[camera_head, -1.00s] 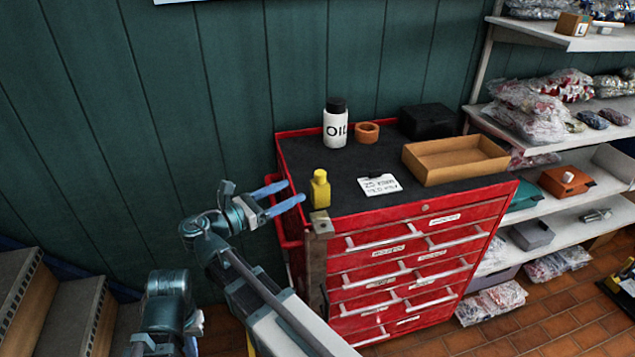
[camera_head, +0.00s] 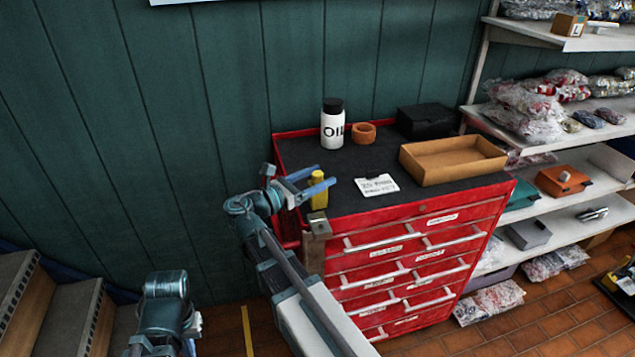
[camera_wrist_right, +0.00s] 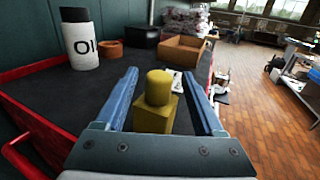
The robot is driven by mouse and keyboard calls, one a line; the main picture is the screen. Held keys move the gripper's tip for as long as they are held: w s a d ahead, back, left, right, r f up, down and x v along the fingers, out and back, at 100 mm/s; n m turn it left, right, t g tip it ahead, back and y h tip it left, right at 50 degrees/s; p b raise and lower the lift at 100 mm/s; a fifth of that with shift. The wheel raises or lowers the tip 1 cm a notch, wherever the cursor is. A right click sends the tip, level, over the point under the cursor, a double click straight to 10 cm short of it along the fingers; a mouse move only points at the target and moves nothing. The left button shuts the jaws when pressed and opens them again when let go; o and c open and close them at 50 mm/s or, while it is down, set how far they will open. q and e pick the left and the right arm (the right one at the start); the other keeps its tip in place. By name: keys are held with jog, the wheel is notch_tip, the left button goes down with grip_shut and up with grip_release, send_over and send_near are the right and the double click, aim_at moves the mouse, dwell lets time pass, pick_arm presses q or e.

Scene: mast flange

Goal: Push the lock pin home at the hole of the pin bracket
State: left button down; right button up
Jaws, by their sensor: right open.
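The yellow lock pin (camera_head: 318,193) stands upright at the near left corner of the red cabinet, above the grey metal pin bracket (camera_head: 317,230). The bracket's hole and the pin's lower end are hidden, so I cannot tell how deep the pin sits. My right gripper (camera_head: 324,175) is open, with its two blue fingers at the pin's top. In the right wrist view the pin (camera_wrist_right: 155,115) stands between the spread fingers (camera_wrist_right: 160,74), with a gap visible on each side. My left gripper is not in view.
The red cabinet (camera_head: 420,225) has a dark top holding an oil bottle (camera_head: 332,125), a brown ring (camera_head: 363,133), a white card (camera_head: 376,185), an open tan tray (camera_head: 440,175) and a black box (camera_head: 426,122). Shelves (camera_head: 545,118) stand to the right.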

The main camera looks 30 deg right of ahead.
jog(key=shift+w+d, duration=0.15)
jog(key=shift+d, duration=0.65)
jog(key=shift+w+d, duration=0.15)
jog(key=shift+d, duration=0.6)
grip_shut()
